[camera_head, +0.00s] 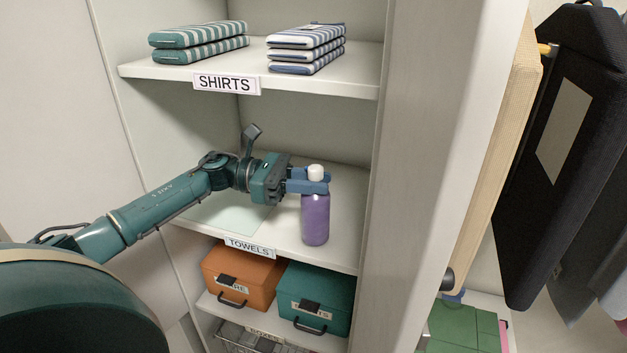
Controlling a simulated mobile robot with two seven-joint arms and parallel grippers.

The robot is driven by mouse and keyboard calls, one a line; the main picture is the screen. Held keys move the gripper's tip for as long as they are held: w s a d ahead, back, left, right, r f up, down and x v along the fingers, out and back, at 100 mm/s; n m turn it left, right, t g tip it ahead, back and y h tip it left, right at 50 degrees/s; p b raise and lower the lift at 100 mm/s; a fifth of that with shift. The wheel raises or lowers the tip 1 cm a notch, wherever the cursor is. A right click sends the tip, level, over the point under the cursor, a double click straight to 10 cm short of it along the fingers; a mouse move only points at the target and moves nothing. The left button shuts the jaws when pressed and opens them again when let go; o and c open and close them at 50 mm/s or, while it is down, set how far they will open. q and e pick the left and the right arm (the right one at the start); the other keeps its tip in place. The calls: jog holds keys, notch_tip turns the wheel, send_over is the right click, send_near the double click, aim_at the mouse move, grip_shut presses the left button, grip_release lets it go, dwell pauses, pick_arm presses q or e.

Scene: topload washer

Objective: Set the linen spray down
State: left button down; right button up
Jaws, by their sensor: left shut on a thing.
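The linen spray (315,219) is a purple bottle with a white cap, upright at the right part of the shelf labelled TOWELS (343,240). My left gripper (318,181) reaches in from the left and is shut on the bottle's upper part, just below the cap. The bottle's base appears to be at the shelf surface near its front edge, but I cannot tell whether it touches. My right gripper is not in view.
The shelf above, labelled SHIRTS (350,80), holds folded green striped shirts (200,42) and blue striped shirts (306,48). Below are an orange box (262,272) and a teal box (330,290). The cabinet's right wall (410,180) stands close to the bottle.

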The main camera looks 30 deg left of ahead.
pick_arm(q)
jog(key=shift+f, duration=0.25)
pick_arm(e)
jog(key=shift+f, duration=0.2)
pick_arm(q)
jog(key=shift+f+b, duration=0.15)
jog(key=shift+b, duration=0.25)
jog(key=c, duration=1.2)
grip_release()
jog(key=shift+c, duration=0.2)
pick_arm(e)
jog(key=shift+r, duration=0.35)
